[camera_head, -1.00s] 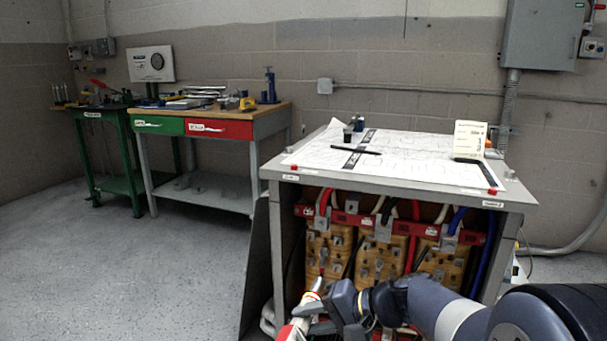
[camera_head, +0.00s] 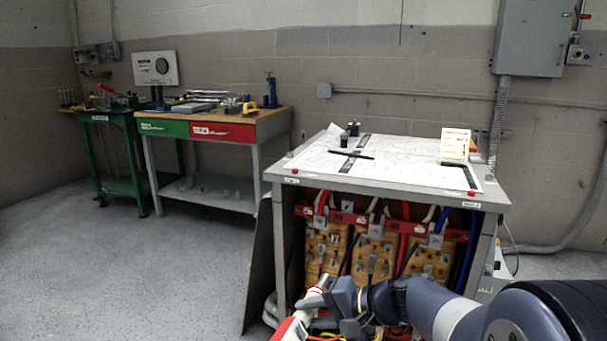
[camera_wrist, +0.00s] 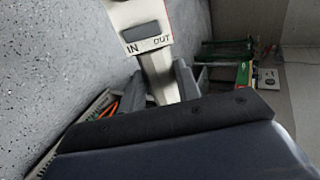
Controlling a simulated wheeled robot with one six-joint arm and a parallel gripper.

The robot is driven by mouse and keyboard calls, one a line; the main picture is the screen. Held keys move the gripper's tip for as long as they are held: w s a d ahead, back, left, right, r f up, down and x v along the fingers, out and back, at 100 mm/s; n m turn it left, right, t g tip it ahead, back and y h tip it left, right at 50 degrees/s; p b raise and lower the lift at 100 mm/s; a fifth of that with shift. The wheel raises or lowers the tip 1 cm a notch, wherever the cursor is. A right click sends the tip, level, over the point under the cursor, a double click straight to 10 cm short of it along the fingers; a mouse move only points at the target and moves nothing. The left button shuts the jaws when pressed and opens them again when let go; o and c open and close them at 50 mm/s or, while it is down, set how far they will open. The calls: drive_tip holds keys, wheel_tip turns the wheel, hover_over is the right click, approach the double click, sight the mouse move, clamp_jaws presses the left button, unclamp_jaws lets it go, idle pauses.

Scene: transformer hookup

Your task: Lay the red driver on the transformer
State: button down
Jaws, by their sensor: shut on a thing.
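The red driver (camera_head: 297,322) is a red and white tool low in the head view, in front of the transformer. My gripper (camera_head: 338,298) is shut on its pale narrow part. In the wrist view the driver (camera_wrist: 146,30) shows a white face marked IN and OUT, and its pale shaft runs between the fingers of my gripper (camera_wrist: 163,84). The transformer (camera_head: 395,192) is a grey frame with a flat top and an open front showing coils. The driver is below the level of the top and apart from it. Its lower end is cut off by the picture edge.
A drawing sheet (camera_head: 400,165) covers most of the top, with a pen (camera_head: 352,154), small dark items (camera_head: 349,131) and an upright card (camera_head: 455,146) on it. A workbench (camera_head: 262,127) and green cart (camera_head: 88,116) stand left. The floor (camera_head: 120,270) between is clear.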

drive_tip(key=w+d+r+m+t+h+p, duration=0.3)
drive_tip(key=d+r+p, duration=0.3)
drive_tip(key=r+p, duration=0.5)
drive_tip(key=w+d+r+m+t+h+p, duration=0.3)
drive_tip(key=d+r+m+p, duration=0.3)
drive_tip(key=r+p, duration=0.5)
drive_tip(key=w+d+h+p, duration=0.1)
drive_tip(key=p, duration=0.8)
drive_tip(key=shift+w+r+t+p, duration=0.15)
drive_tip(key=shift+r+t+p, duration=0.15)
drive_tip(key=shift+r+p, duration=0.1)
